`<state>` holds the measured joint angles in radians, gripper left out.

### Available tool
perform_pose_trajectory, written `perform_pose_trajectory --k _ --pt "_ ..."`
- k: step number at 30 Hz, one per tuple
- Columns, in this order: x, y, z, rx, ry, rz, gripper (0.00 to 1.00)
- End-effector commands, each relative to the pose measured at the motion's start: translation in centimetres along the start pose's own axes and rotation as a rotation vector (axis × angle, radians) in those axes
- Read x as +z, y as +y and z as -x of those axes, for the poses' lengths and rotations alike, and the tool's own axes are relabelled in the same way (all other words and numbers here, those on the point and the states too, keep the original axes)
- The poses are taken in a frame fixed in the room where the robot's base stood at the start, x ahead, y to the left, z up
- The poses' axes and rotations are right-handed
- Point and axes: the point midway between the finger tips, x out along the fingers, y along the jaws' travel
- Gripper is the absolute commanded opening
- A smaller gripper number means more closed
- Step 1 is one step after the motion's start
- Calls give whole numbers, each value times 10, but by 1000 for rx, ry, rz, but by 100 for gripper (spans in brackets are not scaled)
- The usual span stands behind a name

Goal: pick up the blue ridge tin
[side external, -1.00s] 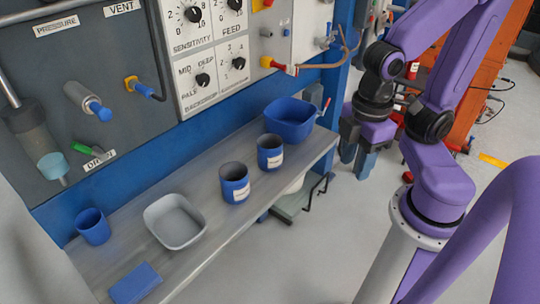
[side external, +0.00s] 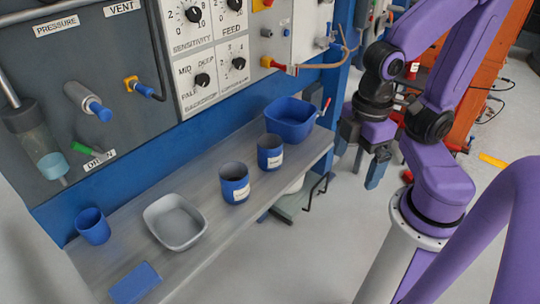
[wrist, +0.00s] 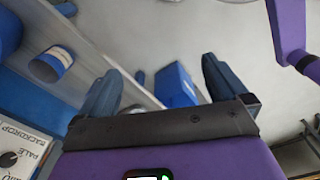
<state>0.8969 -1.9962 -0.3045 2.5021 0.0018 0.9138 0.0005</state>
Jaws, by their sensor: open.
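Two blue tins with white labels stand upright on the grey shelf (side external: 215,218) in the side external view, a nearer one (side external: 234,188) and a farther one (side external: 269,156). The label print is too small to read, so I cannot tell which is the blue ridge tin. One labelled blue tin (wrist: 48,66) shows at the left in the wrist view. My gripper (side external: 360,157) hangs to the right of the shelf, apart from both tins. Its jaws are open, and they show also in the wrist view (wrist: 158,80).
A blue basin (side external: 290,122) stands at the shelf's far end. A grey tray (side external: 174,222), an unlabelled blue cup (side external: 93,228) and a flat blue block (side external: 135,283) are nearer. A control panel (side external: 213,55) rises behind. The floor before the shelf is mostly clear.

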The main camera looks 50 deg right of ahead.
Motion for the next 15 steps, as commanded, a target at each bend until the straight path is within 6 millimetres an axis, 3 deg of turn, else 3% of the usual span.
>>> perform_pose_trajectory --k 8,15 --pt "-7 7 1 1 -1 -85 100" --pt "-43 55 5 8 -7 -577 100"
